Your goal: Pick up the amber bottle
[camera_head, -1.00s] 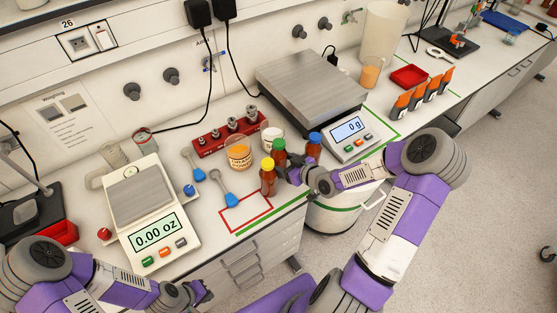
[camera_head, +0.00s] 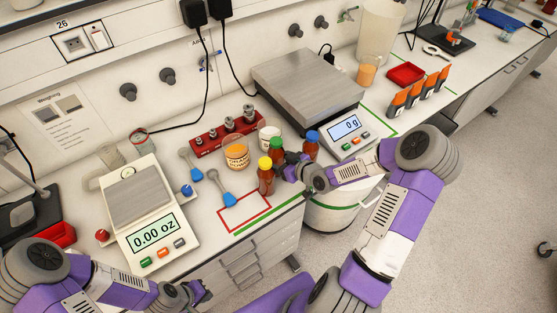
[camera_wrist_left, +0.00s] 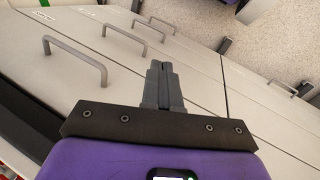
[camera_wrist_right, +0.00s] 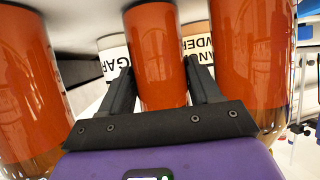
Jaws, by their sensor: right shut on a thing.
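Three amber bottles stand close together at the bench's front edge: one with a yellow cap (camera_head: 265,181), one with a green cap (camera_head: 275,156) and one with a blue cap (camera_head: 311,149). My right gripper (camera_head: 286,168) is at the green-capped bottle. In the right wrist view its fingers (camera_wrist_right: 160,85) are on both sides of the middle amber bottle (camera_wrist_right: 157,55), shut on it, with another amber bottle on each side. My left gripper (camera_head: 203,293) is low in front of the bench; in the left wrist view its fingers (camera_wrist_left: 160,82) are together and empty.
A cup with orange powder (camera_head: 237,157) and a white jar (camera_head: 269,137) stand behind the bottles. A large scale (camera_head: 308,82) is behind to the right, a small scale (camera_head: 140,203) to the left. A red outlined square (camera_head: 244,213) on the bench is empty.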

